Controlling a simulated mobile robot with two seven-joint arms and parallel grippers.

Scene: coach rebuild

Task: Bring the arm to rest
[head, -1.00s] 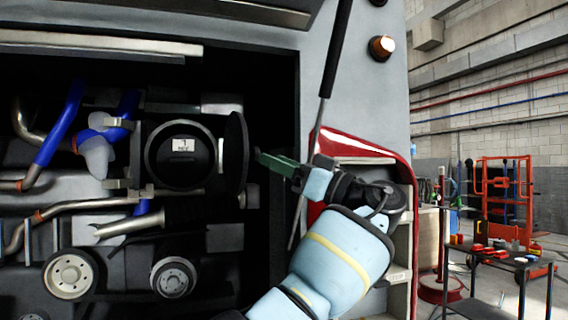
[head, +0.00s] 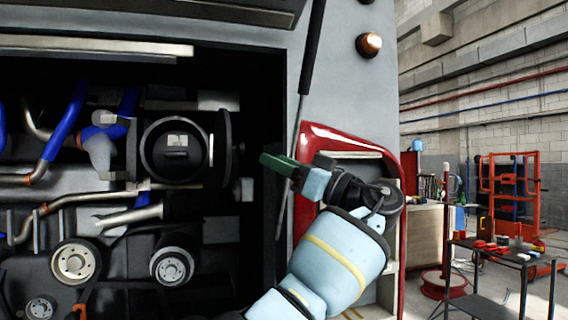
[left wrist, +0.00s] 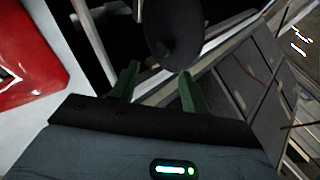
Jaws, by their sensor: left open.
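My left gripper (head: 272,162) has green fingers and sits at the right edge of the open engine bay, in front of the red-framed side opening. In the left wrist view its two green fingers (left wrist: 156,88) stand apart with nothing between them. A round black lid (head: 223,160), swung open from the round black housing (head: 174,152), is just left of the fingertips. In the left wrist view this dark lid (left wrist: 175,35) shows beyond the fingers, apart from them. My right gripper is not in view.
A thin support strut (head: 312,50) runs down beside the bay. Pulleys (head: 75,262) and blue hoses (head: 65,120) fill the bay. A dark table (head: 500,252) with red items and an orange rack (head: 510,190) stand at the right, with open floor around them.

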